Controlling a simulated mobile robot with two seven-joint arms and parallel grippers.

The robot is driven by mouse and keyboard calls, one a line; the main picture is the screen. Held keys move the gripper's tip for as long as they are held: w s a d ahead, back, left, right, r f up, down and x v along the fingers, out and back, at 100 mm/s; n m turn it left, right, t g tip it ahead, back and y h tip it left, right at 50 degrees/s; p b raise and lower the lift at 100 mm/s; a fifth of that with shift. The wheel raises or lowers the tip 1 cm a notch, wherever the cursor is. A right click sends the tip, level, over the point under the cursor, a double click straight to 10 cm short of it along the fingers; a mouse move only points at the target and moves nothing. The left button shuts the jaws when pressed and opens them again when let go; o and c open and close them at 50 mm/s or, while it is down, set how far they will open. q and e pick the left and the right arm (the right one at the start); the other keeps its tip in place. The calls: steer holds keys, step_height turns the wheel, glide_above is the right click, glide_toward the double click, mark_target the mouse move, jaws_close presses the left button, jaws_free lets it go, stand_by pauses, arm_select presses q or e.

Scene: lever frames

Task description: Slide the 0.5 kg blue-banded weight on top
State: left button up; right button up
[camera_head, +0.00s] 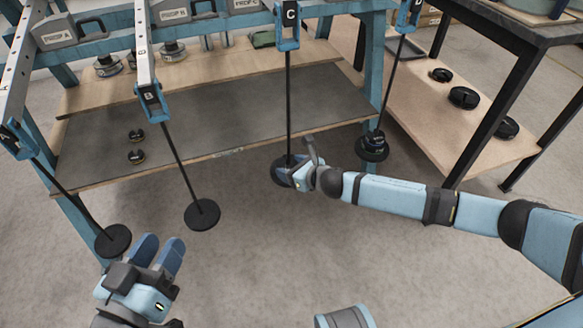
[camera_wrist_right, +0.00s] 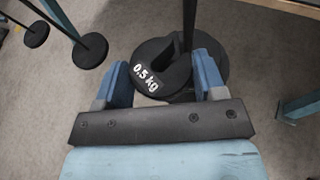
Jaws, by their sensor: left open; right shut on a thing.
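My right gripper (camera_head: 300,176) is at the foot of the rod hanging from lever C (camera_head: 290,12). In the right wrist view its fingers (camera_wrist_right: 163,82) are shut on a black slotted weight marked 0.5 kg (camera_wrist_right: 152,78). The rod (camera_wrist_right: 189,25) stands at the weight's slot, over the round black hanger plate (camera_wrist_right: 212,72). I cannot tell whether weight and plate touch, and no blue band shows on this weight. My left gripper (camera_head: 160,252) is open and empty at the lower left, near the plate of hanger A (camera_head: 113,240).
Hanger B's plate (camera_head: 202,214) is bare. Hanger D carries a dark stack (camera_head: 372,146) with a bluish band. Two small weights (camera_head: 136,156) lie on the grey shelf (camera_head: 230,125). Several black weights (camera_head: 463,97) lie on the right-hand wooden shelf (camera_head: 420,110). The floor in front is mostly clear.

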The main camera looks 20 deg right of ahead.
mark_target(293, 160)
steer(key=shift+w+d+r, duration=0.1)
steer(key=shift+w+d, duration=0.1)
steer(key=shift+w, duration=0.4)
steer(key=shift+w+d, duration=0.15)
steer(key=shift+w, duration=0.2)
steer(key=shift+w+d+p, duration=0.4)
steer(key=shift+w+p, duration=0.05)
steer(key=shift+w, duration=0.4)
stand_by(0.4)
steer(key=shift+f, duration=0.45)
stand_by(0.4)
steer(key=o, duration=1.1)
steer(key=shift+o, duration=0.2)
